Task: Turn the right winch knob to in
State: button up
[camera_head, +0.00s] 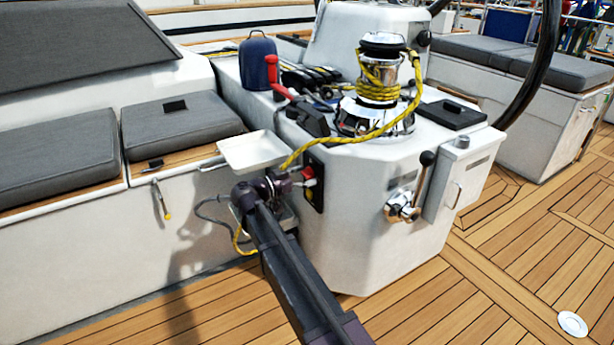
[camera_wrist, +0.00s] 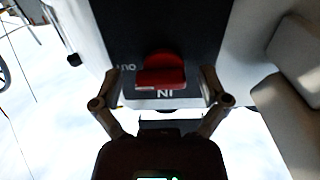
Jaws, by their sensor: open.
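A red knob (camera_wrist: 162,70) stands out from a dark panel in the wrist view. White letters reading IN are upside down just below it, and OUT is at its left. The knob's grip bar lies across the picture; I cannot tell which label it points to. My gripper (camera_wrist: 160,78) is open, with one finger on each side of the knob and gaps between. In the head view my gripper (camera_head: 285,184) is at the dark panel (camera_head: 315,195) on the side of the white console. It partly hides the panel and knob there.
A white tray (camera_head: 252,150) juts out just above my gripper. A yellow rope (camera_head: 340,138) runs from the chrome winch (camera_head: 377,95) down near the panel. A winch handle (camera_head: 424,180) sticks out at the right of the console. Teak floor (camera_head: 450,300) at the front right is mostly clear.

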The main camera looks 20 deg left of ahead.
jog(key=c, duration=1.1)
jog(key=shift+d, duration=0.25)
jog(key=shift+c, duration=0.2)
jog(key=shift+a, duration=0.1)
